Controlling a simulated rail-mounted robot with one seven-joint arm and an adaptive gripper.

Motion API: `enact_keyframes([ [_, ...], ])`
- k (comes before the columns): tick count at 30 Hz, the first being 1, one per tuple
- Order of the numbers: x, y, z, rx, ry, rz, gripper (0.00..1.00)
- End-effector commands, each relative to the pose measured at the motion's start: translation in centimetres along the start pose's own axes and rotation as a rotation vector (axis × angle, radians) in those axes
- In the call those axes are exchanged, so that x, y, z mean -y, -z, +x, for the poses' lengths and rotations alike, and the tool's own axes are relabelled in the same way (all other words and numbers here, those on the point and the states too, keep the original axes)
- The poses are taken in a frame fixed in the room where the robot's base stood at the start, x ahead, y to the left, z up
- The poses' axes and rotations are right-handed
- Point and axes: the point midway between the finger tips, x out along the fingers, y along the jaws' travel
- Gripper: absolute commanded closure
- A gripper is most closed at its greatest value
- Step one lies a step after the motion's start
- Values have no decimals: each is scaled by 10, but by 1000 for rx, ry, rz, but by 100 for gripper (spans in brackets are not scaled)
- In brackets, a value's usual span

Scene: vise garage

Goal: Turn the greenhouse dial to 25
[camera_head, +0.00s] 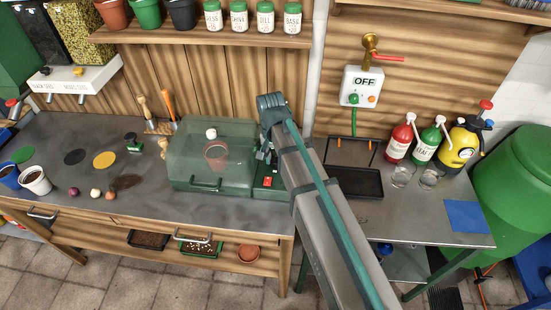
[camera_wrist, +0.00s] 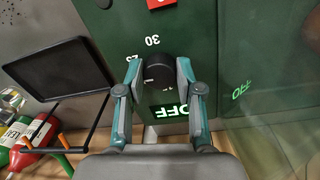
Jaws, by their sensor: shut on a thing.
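The greenhouse (camera_head: 187,160) is a clear green-tinted box on the bench, with a pot inside. Its green control panel (camera_head: 266,181) is at its right side, partly hidden by my arm. In the wrist view the black round dial (camera_wrist: 159,72) sits on this panel (camera_wrist: 205,45). My gripper (camera_wrist: 158,66) has one finger on each side of the dial and is shut on it. A "30" and a partly covered number show beside the dial.
A red button (camera_wrist: 160,3) is on the panel near the dial. A black tray (camera_head: 357,183) lies to the right. Red and green spray bottles (camera_head: 399,140) and a yellow sprayer (camera_head: 462,142) stand farther right. A wall box (camera_head: 362,86) also reads "OFF".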

Motion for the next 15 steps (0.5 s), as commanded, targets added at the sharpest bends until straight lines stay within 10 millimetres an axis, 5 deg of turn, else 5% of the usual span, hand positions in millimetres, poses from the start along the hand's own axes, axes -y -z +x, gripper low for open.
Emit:
enact_keyframes([
  [15, 1, 1, 0, 23, 1, 394, 99],
])
